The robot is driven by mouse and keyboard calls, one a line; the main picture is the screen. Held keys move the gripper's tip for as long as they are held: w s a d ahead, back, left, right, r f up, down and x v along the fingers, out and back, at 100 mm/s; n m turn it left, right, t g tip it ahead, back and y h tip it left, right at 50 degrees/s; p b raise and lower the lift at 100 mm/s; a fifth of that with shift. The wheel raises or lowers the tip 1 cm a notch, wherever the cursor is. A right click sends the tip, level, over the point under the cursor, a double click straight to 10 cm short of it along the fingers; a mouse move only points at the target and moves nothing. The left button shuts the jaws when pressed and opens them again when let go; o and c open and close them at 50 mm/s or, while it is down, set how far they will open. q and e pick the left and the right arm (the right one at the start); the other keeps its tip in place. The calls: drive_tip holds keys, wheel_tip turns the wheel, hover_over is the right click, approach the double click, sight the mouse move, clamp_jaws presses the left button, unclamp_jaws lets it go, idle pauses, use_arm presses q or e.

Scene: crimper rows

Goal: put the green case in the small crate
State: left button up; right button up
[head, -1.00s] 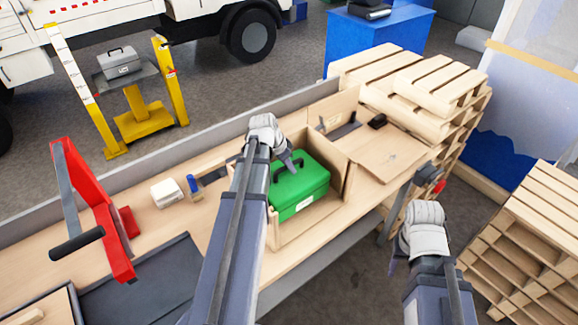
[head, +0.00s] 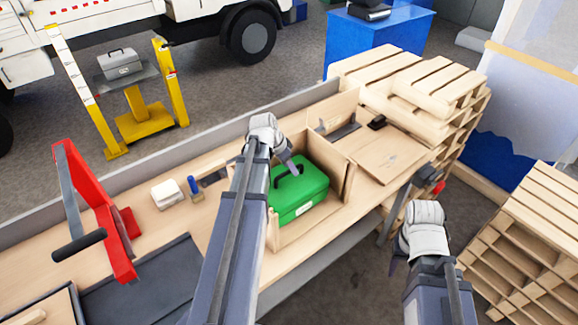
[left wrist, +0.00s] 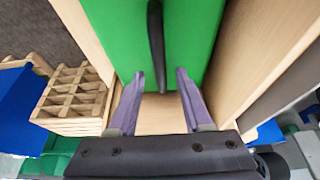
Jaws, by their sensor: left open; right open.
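The green case (head: 299,195) with a dark handle sits inside the small wooden crate (head: 312,222) on the workbench. In the left wrist view, the green case (left wrist: 190,30) fills the top, with the crate's pale wall (left wrist: 258,50) beside it. My left gripper (head: 289,168) is at the case's handle in the head view. In the left wrist view, the left gripper (left wrist: 158,78) is open, its two fingers apart on either side of the line of the dark handle (left wrist: 156,45). My right gripper (head: 394,262) hangs in front of the bench, away from the case; its fingers are mostly hidden.
A red crimper-like tool (head: 95,210) stands at the left of the bench (head: 160,235). A white box (head: 166,194) and a small blue item (head: 194,187) lie left of my arm. Pallets (head: 425,85) are stacked beyond the bench's right end.

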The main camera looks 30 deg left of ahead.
use_arm(q)
drive_tip(key=p+v, duration=1)
drive_tip(key=v, duration=0.2)
drive_tip(key=shift+p, duration=0.35)
drive_tip(key=s+d+g+y, duration=0.1)
drive_tip(key=s+d, duration=0.3)
drive_tip(key=d, duration=0.6)
drive_tip(key=s+d+f+g+y, duration=0.1)
drive_tip(key=s+d, duration=0.3)
drive_tip(key=d, duration=0.7)
drive_tip(key=s+d+g+y, duration=0.1)
drive_tip(key=s+d, duration=0.3)
drive_tip(key=d, duration=0.7)
drive_tip(key=shift+s+d+f+n+g, duration=0.15)
drive_tip(key=shift+s+f+n+g, duration=0.1)
drive_tip(key=shift+n+g, duration=0.25)
